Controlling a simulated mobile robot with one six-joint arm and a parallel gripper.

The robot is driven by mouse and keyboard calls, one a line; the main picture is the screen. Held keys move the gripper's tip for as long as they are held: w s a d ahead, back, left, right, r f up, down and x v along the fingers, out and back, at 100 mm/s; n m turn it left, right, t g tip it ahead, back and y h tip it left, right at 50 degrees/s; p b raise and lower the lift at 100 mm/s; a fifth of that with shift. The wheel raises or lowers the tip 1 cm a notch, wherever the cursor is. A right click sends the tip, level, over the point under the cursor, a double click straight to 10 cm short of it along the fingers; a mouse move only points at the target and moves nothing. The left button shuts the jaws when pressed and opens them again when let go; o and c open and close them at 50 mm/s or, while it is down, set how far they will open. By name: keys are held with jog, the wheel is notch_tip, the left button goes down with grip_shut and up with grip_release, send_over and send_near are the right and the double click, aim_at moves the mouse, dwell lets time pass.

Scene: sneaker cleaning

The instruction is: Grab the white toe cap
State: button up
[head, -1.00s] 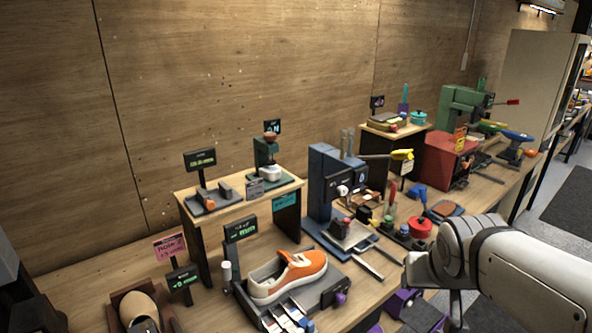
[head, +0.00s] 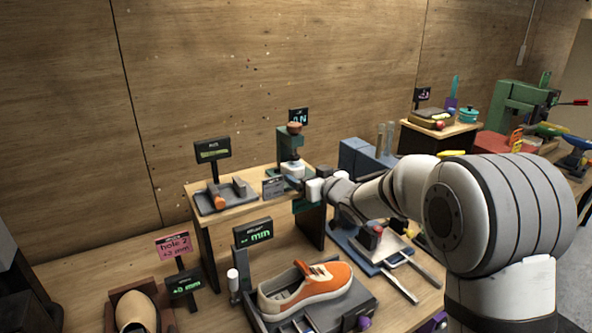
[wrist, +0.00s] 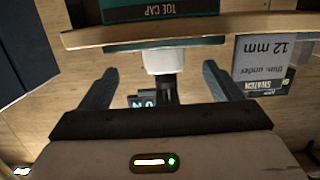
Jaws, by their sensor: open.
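The white toe cap (wrist: 164,60) is a small white piece on the green press-like stand (head: 290,142) on the raised wooden shelf. In the head view the toe cap (head: 292,169) is partly hidden near my gripper (head: 300,188). In the wrist view, which looks upside down, my gripper (wrist: 160,70) is open, with one dark finger on each side of the toe cap. The fingers look apart from it, with gaps at both sides. A dark "TOE CAP" label (wrist: 160,10) shows at the top of the wrist view.
A "12 mm" card (wrist: 262,62) stands close beside one finger; the grey card (head: 274,187) shows in the head view. A grey tray (head: 225,195) with an orange-tipped tool shares the shelf. An orange sneaker (head: 310,285) sits below on the bench.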

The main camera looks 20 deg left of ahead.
aim_at(294, 164)
jog(key=x, duration=0.2)
jog(key=p+x, duration=0.2)
jog(key=x, duration=0.1)
jog(key=shift+a+r, duration=0.3)
jog(key=shift+a, duration=0.15)
jog(key=shift+w+a+f, duration=0.1)
jog(key=shift+w+a, duration=0.2)
jog(key=shift+c, duration=0.5)
jog(key=c, duration=1)
